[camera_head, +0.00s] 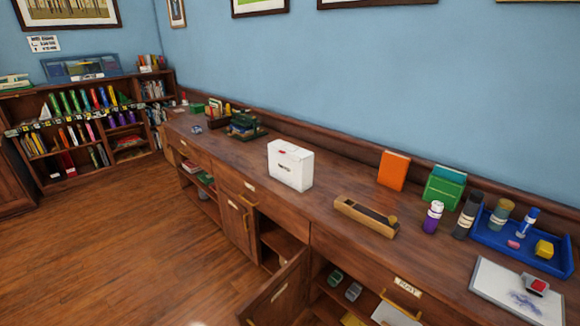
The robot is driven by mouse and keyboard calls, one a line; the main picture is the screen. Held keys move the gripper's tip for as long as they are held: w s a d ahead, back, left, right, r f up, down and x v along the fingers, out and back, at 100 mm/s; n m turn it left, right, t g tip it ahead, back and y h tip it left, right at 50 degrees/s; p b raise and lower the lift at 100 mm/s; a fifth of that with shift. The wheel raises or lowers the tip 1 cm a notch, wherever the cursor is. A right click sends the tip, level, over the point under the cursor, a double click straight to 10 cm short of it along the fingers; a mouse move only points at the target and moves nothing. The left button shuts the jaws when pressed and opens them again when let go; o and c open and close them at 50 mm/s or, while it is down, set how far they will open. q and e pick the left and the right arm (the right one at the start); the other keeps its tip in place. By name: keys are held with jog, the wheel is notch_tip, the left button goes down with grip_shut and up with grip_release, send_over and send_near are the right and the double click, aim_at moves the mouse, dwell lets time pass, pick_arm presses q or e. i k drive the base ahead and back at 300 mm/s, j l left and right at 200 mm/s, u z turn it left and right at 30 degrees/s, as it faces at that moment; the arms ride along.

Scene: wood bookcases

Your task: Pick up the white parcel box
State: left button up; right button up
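The white parcel box (290,166) stands upright on the long wooden counter (232,158), near the middle of the head view. It has a small red mark near its top and a dark mark on its front face. Neither of my grippers shows in the head view, so their state is hidden.
Right of the box are a wooden tool (366,216), an orange book (394,170), a green box (444,188), bottles and a blue tray (520,243). A cabinet door (276,294) hangs open below the counter. The wooden floor (130,240) at left is clear.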

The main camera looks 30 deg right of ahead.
aim_at(295, 175)
jog(key=i+j+u, duration=0.45)
jog(key=i+j, duration=0.4)
jog(key=i+j+z, duration=0.1)
jog(key=i+z, duration=0.15)
jog(key=i, duration=0.35)
jog(key=i+j+z, duration=0.25)
jog(key=i, duration=0.35)
jog(key=i+j+z, duration=0.25)
jog(key=i, duration=0.35)
jog(key=i+j+z, duration=0.25)
jog(key=i+j, duration=0.25)
